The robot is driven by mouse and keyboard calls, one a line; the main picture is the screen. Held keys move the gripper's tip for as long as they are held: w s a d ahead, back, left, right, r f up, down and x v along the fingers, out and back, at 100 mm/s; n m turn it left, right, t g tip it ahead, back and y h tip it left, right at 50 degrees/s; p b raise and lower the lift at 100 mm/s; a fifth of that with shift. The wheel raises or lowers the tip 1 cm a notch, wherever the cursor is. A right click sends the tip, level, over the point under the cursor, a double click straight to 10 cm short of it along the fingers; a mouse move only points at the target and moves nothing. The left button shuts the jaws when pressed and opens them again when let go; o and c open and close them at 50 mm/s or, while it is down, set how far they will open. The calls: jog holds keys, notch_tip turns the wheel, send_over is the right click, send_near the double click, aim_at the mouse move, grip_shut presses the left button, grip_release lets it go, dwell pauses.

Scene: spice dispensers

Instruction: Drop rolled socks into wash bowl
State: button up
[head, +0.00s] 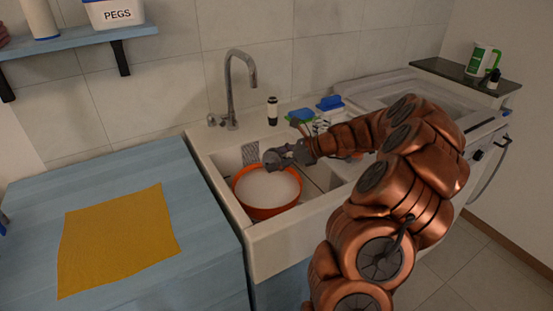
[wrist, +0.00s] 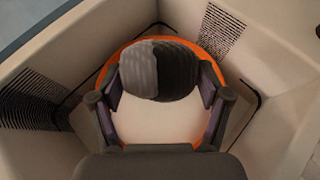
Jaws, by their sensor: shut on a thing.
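The orange wash bowl (head: 267,211) with a pale inside stands in the sink basin. Its orange rim also shows in the wrist view (wrist: 112,68). My gripper (head: 276,157) is over the back part of the bowl. In the wrist view my gripper (wrist: 160,88) is shut on the rolled socks (wrist: 160,68), a rounded bundle, light grey on the left and dark grey on the right. The socks are above the bowl, with the bowl's pale inside below them. In the head view the socks are hard to tell from the gripper.
The sink (head: 262,239) walls surround the bowl. A tall tap (head: 231,85) rises behind it. A yellow cloth (head: 118,238) lies on the blue counter (head: 200,262).

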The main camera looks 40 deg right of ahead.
jog(key=shift+f+b, duration=1.6)
jog(key=shift+f, duration=0.3)
jog(key=o, duration=1.1)
jog(key=v, duration=1.2)
jog(key=shift+d, duration=0.1)
